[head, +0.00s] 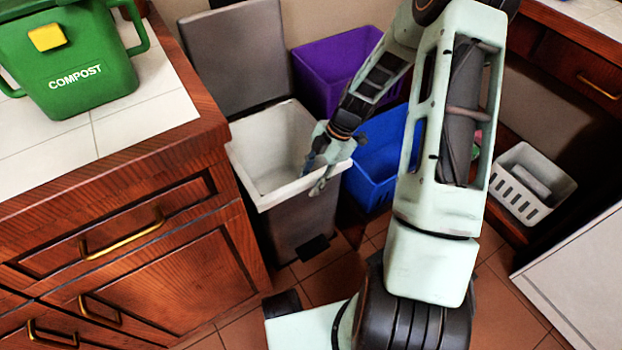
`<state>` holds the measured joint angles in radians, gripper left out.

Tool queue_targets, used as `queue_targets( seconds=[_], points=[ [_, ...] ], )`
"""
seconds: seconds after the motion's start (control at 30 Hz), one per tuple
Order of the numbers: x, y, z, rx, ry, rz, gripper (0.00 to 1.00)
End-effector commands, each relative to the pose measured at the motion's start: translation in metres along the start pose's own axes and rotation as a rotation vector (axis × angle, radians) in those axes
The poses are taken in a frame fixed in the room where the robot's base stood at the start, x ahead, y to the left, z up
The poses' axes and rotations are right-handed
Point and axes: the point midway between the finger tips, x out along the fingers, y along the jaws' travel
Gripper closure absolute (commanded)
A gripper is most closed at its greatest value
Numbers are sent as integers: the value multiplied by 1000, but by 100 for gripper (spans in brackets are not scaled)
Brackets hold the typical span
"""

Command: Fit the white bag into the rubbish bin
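The rubbish bin (300,225) is a grey box with a dark pedal at its foot. It stands on the floor beside the counter, with its grey lid (238,55) raised. A whitish lining, which looks like the white bag (262,140), covers the inside walls and overlaps the top edge at the front. I cannot tell how far down it reaches. My gripper (316,174) is at the right part of the bin's rim, with its fingers around or close to the edge. Whether the fingers pinch the lining is too small to tell.
A purple crate (325,62) stands behind the bin and a blue crate (368,180) to its right, partly behind my arm. A green compost caddy (75,80) is on the tiled counter (150,100) at left. A white slotted basket (520,195) is at right.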

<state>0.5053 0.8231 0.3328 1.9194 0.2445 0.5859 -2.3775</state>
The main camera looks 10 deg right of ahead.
Motion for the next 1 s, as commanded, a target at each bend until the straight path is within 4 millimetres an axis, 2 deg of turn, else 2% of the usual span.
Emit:
queue_targets(
  seconds=[0.3,0.5,0.7,1.0],
  points=[
    [-70,1,-1,1,-2,3,65],
    [-105,1,0,0,-2,2,65],
    [-120,0,-1,0,0,-1,65],
    [-120,0,0,-1,0,-1,65]
  ],
)
